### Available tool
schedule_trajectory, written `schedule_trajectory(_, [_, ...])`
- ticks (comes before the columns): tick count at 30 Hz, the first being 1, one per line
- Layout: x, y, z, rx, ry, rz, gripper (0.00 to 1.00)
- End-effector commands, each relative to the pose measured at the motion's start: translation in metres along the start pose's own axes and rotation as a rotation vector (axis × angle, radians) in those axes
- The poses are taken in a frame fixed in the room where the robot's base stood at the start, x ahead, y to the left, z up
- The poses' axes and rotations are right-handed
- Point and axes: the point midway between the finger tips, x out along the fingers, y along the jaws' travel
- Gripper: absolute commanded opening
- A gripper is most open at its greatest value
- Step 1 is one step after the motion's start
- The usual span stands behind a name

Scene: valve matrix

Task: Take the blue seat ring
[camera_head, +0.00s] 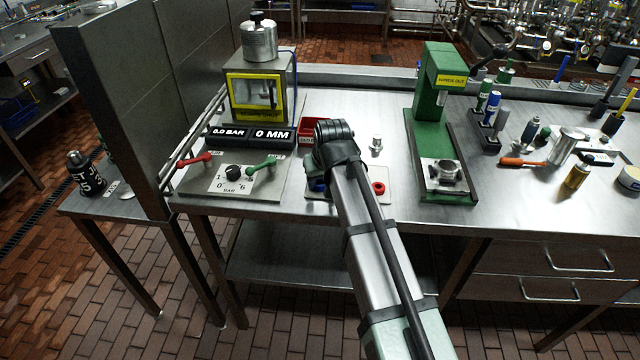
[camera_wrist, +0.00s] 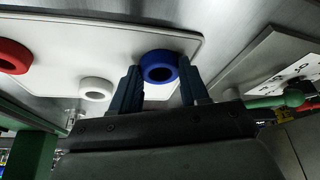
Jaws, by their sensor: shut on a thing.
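The blue seat ring (camera_wrist: 159,67) is between the two fingers of my gripper (camera_wrist: 160,82) in the wrist view, at the edge of a pale plate (camera_wrist: 120,40). My gripper is shut on the ring. I cannot tell whether the ring is still touching the plate. In the head view a bit of blue (camera_head: 318,186) shows beside my arm's end, and my arm hides the fingers and the middle of the plate. A white ring (camera_wrist: 96,90) and a red ring (camera_wrist: 12,57) lie on the plate; the red ring also shows in the head view (camera_head: 379,188).
Left stands a test rig with a control panel (camera_head: 233,178), a red lever (camera_head: 195,160) and a green lever (camera_head: 262,165). A green press (camera_head: 432,120) stands to the right. A red bin (camera_head: 308,130) and a small metal part (camera_head: 377,144) are behind my gripper.

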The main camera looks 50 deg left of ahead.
Motion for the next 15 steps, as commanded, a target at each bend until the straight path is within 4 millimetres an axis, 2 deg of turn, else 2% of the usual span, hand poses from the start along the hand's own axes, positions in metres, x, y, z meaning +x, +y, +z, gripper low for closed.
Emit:
schedule_trajectory(3, [0.000,0.000,0.000,0.000,0.000,0.000,0.16])
schedule_trajectory(11, [-0.002,0.000,-0.001,0.000,0.001,0.000,0.15])
schedule_trajectory(15, [-0.013,0.000,-0.006,0.000,0.003,0.000,0.15])
